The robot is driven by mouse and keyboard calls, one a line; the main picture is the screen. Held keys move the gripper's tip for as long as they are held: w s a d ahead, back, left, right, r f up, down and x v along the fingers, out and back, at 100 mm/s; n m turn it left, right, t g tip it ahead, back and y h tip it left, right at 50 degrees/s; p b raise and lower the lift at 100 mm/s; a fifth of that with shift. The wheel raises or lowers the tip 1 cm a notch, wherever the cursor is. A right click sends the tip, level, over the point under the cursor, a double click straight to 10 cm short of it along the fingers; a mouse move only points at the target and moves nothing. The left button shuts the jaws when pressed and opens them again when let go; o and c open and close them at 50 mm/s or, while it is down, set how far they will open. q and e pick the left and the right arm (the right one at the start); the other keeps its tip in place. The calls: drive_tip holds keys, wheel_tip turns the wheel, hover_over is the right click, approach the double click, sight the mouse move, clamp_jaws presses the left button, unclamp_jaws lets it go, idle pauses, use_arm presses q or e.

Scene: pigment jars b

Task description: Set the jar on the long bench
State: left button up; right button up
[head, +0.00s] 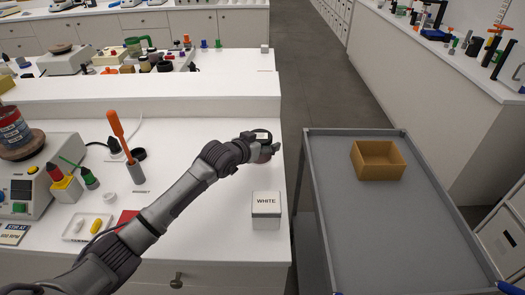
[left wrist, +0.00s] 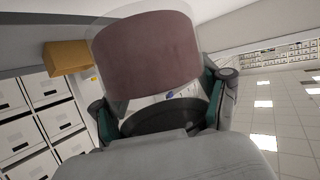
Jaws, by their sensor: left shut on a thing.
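My left gripper (head: 261,148) is above the right end of the white bench (head: 200,205) in the head view, shut on a jar. In the left wrist view the jar (left wrist: 146,55) is clear-walled with dull reddish-brown contents, between the dark green-sided fingers of the gripper (left wrist: 158,108). In the head view the gripper hides most of the jar; a small reddish part (head: 268,151) shows. I cannot tell whether the jar touches the bench. My right gripper is not in view.
A box labelled WHITE (head: 266,211) stands near the bench's front right corner. A grey cart (head: 385,235) with a tan open box (head: 378,161) is to the right, past a gap.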

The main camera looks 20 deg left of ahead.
use_arm(q)
drive_tip(key=shift+a+f, duration=0.1)
drive_tip(key=shift+f, duration=0.1)
wheel_tip(320, 180, down, 4)
drive_tip(key=shift+r+p, duration=0.15)
drive_tip(key=shift+p, duration=0.3)
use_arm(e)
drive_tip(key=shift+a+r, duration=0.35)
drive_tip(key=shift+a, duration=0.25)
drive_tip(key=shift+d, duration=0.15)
use_arm(q)
drive_tip(key=shift+f, duration=0.2)
drive_tip(key=o, duration=1.3)
drive_tip(key=shift+c, duration=0.2)
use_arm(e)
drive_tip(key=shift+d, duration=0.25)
use_arm(q)
drive_tip(key=shift+r, duration=0.1)
